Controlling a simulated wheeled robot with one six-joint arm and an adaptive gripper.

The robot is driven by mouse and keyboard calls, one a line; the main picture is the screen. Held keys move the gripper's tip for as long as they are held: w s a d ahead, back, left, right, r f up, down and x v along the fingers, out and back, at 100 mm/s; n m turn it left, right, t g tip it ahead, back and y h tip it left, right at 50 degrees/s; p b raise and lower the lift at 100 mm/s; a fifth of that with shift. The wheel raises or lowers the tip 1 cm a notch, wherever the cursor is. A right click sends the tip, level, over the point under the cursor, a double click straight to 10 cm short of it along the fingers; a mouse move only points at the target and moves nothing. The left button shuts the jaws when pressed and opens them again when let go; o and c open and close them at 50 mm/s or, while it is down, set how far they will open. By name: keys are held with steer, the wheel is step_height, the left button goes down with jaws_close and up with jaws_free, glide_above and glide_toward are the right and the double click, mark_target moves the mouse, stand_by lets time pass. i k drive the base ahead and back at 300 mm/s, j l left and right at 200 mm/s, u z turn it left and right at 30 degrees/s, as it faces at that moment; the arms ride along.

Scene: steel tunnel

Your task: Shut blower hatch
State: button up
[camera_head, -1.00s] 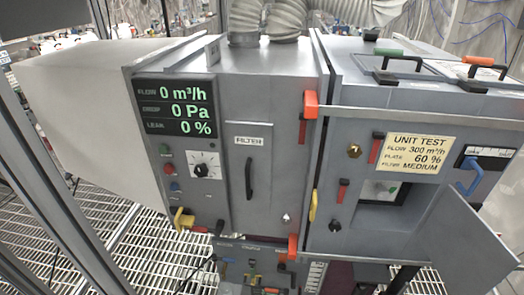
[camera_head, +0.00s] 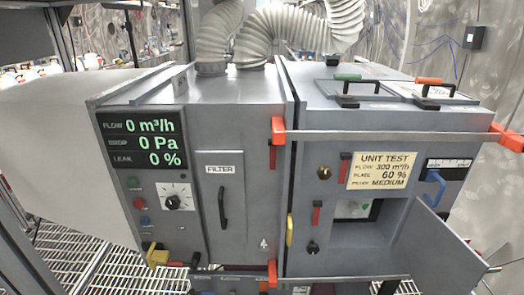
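The grey machine has a left unit (camera_head: 250,110) with a lit display reading 0 m³/h, 0 Pa and 0 %, and a right unit (camera_head: 310,160) with a "UNIT TEST" card (camera_head: 381,171). A grey hatch flap (camera_head: 448,243) stands swung outward at the right edge of a square opening (camera_head: 355,240) in the right unit's front. No label naming the blower hatch is readable, so I cannot tell for certain that this flap is it. A tall filter door (camera_head: 230,212) with a black handle lies flat in the left unit's front. My gripper is not in view.
A large pale panel (camera_head: 60,140) juts out at left. Ribbed hoses (camera_head: 300,30) rise from the top. Two lids with black handles (camera_head: 361,86) lie flat on the right unit. A bar with orange ends (camera_head: 390,134) crosses its front. Grated flooring (camera_head: 80,250) shows lower left.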

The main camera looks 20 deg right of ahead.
mark_target(438, 260)
steer(key=j+z, duration=0.15)
steer(key=z, duration=1)
steer(key=k+l, duration=0.05)
